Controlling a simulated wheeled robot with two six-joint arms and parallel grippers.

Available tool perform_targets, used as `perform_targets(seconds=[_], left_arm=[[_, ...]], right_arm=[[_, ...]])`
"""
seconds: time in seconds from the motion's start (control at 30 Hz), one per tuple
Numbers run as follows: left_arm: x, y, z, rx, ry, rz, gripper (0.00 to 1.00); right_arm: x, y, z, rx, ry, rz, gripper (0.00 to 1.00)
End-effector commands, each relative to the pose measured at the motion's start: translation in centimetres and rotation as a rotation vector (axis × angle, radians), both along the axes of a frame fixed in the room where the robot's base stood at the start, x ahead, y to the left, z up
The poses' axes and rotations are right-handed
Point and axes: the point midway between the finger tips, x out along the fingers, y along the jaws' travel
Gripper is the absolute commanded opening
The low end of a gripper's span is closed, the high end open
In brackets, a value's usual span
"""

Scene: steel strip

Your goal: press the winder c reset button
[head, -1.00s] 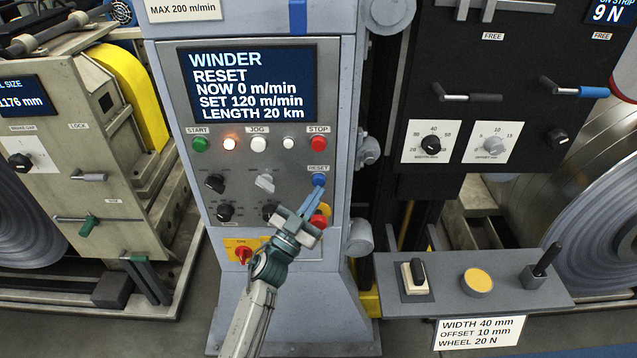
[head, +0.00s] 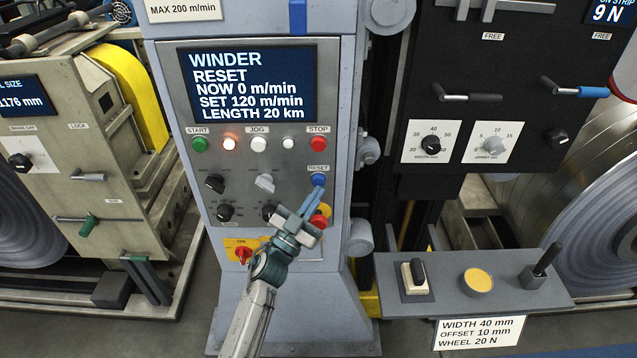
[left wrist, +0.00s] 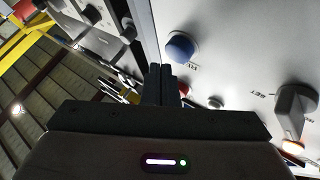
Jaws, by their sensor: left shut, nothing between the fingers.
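The blue reset button (head: 318,180) sits on the right side of the grey winder panel, under a RESET label. It also shows in the left wrist view (left wrist: 181,47), just beyond the fingers and slightly right of them. My left gripper (head: 316,194) is shut and empty, its fingertips just below the blue button in the head view. In the left wrist view a small gap shows between fingertips and button, but I cannot judge the depth. The winder screen (head: 249,84) reads WINDER, RESET, NOW 0 m/min, SET 120 m/min, LENGTH 20 km. My right gripper is in neither view.
A red mushroom button (head: 319,221) is close below the gripper. The red stop button (head: 318,144) is above the blue one. Black knobs (head: 214,184) are to the left. A red rotary switch (head: 243,255) is low on the panel. A grey shelf (head: 520,296) juts out at right.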

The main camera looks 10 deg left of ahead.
Motion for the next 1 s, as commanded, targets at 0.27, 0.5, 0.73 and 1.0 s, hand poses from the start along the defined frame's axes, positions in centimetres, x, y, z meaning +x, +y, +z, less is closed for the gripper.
perform_targets(seconds=[0.27, 0.5, 0.73, 1.0], left_arm=[[0.8, 0.2, 0.0, -0.001, 0.001, 0.000, 0.00], [0.8, 0.2, 0.0, 0.000, 0.000, 0.000, 0.00], [0.9, 0.2, 0.0, 0.000, 0.000, 0.000, 0.00], [1.2, 0.3, 0.0, 0.000, 0.000, 0.000, 0.00]], right_arm=[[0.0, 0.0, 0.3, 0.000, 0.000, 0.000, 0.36], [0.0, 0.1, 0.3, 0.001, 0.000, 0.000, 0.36], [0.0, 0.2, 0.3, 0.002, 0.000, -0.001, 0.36], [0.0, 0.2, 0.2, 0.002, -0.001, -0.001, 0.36]])
